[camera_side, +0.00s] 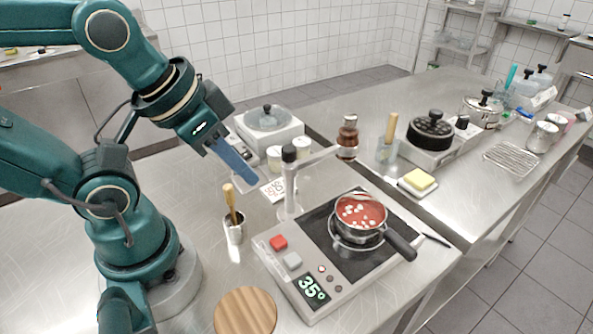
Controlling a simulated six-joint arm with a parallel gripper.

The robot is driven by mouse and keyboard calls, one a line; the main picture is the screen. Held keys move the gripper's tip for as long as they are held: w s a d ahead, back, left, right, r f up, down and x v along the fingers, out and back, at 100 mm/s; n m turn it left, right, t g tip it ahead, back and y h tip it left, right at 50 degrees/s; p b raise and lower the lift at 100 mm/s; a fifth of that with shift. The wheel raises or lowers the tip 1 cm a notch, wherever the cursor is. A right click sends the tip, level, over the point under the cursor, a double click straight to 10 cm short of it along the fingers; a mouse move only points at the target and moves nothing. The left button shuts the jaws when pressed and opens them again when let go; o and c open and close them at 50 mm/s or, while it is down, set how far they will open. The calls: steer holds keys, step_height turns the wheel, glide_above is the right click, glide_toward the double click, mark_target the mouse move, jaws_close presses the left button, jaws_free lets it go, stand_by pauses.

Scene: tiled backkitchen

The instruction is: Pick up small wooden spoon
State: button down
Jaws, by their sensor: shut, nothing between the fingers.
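A small wooden spoon or similar wooden-handled utensil (230,199) stands upright, slightly tilted, in a small white cup (234,233) on the near steel counter. Its lower end is hidden in the cup. Another light wooden handle (391,126) stands in a clear container (386,151) on the counter to the right. My gripper (250,179) is shut and empty. Its blue fingers point down to the right, above and slightly right of the utensil in the white cup, apart from it.
A hot plate (290,263) carries a pan of red sauce (362,214), its handle toward the lower right. A white stand with an arm (290,190) rises behind the hot plate. A round wooden board (245,312) lies in front. Lidded pots stand behind.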

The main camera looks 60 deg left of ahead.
steer(key=c, duration=1.5)
jaws_free()
steer(key=shift+c, duration=0.2)
steer(key=o, duration=0.8)
steer(key=n+g, duration=0.3)
steer(key=g, duration=0.2)
glide_above(228, 186)
steer(key=shift+d+f, duration=0.25)
steer(key=shift+f, duration=0.45)
steer(key=shift+a+f+n+g, duration=0.2)
steer(key=shift+n+g, duration=0.1)
steer(key=shift+f, duration=2.55)
